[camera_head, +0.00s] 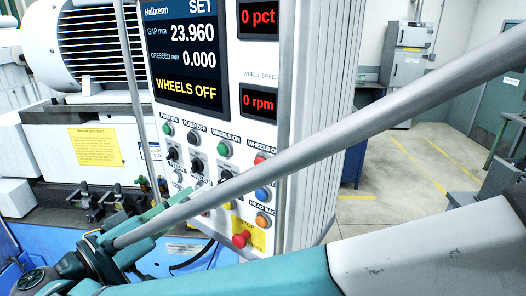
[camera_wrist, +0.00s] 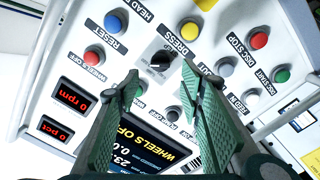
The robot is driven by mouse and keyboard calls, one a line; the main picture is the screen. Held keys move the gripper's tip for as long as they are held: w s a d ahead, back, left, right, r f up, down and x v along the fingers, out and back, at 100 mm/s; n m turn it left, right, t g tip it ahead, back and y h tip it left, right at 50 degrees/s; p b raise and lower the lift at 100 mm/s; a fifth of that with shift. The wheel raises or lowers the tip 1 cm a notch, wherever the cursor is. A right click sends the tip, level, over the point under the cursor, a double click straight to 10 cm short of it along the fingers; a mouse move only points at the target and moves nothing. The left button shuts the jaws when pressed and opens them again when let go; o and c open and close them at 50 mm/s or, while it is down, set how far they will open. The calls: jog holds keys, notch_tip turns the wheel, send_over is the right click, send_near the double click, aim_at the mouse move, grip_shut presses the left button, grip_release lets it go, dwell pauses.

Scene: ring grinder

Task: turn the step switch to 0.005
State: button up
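My gripper (camera_wrist: 160,75) is open, with one green ribbed finger on each side just below the knob in the picture. I cannot tell whether either finger touches it. In the head view, my gripper (camera_head: 185,205) reaches toward the lower panel, and a grey bar crosses in front, hiding some controls.
Coloured buttons surround the knob, including a blue reset button (camera_wrist: 112,22), a yellow button (camera_wrist: 189,30) and a red disc stop button (camera_wrist: 259,40). The display (camera_head: 185,45) reads gap 23.960, dressed 0.000, WHEELS OFF. A red stop button (camera_head: 240,240) sits low on the panel.

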aim_at(222, 182)
jog(key=shift+w+d, duration=0.1)
jog(key=shift+w, duration=0.05)
jog(key=shift+p+x, duration=0.4)
jog(key=shift+x, duration=3.3)
jog(key=c, duration=0.9)
